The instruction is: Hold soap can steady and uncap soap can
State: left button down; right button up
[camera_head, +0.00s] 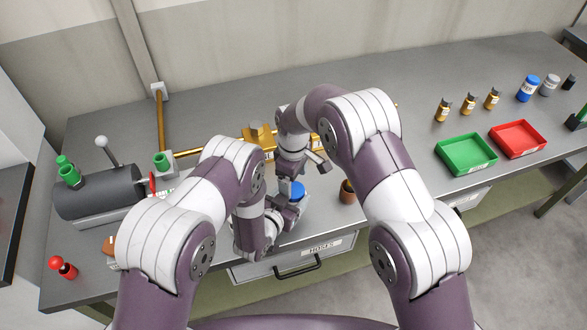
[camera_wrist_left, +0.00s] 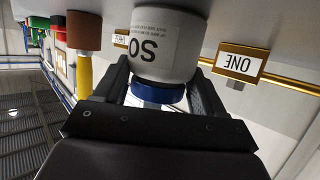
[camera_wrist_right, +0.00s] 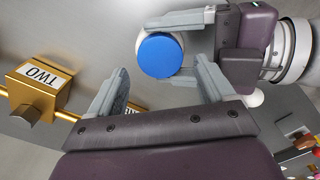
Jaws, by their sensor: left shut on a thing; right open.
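The soap can is white with a label reading "SO" (camera_wrist_left: 165,45) in the left wrist view. It has a blue cap (camera_wrist_right: 160,55), which also shows in the head view (camera_head: 291,189). My left gripper (camera_wrist_left: 160,75) is shut around the can, one finger on each side. My right gripper (camera_head: 303,172) is above the can. In the right wrist view it (camera_wrist_right: 158,88) is open and empty, with the blue cap just beyond its fingertips and roughly between them. The can's lower body is mostly hidden in the head view by my left gripper.
A brown cup-like thing (camera_head: 347,191) stands right of the can. A dark tank (camera_head: 98,193) is at left. A green tray (camera_head: 467,153) and a red tray (camera_head: 518,138) stand at right, with bottles behind.

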aim_at(293, 189)
notch_tip(293, 189, down, 3)
jog(key=shift+f, duration=0.2)
jog(key=c, duration=1.1)
jog(key=n, duration=0.2)
jog(key=shift+n, duration=0.4)
jog(key=shift+r, duration=0.2)
jog(key=shift+r, duration=0.95)
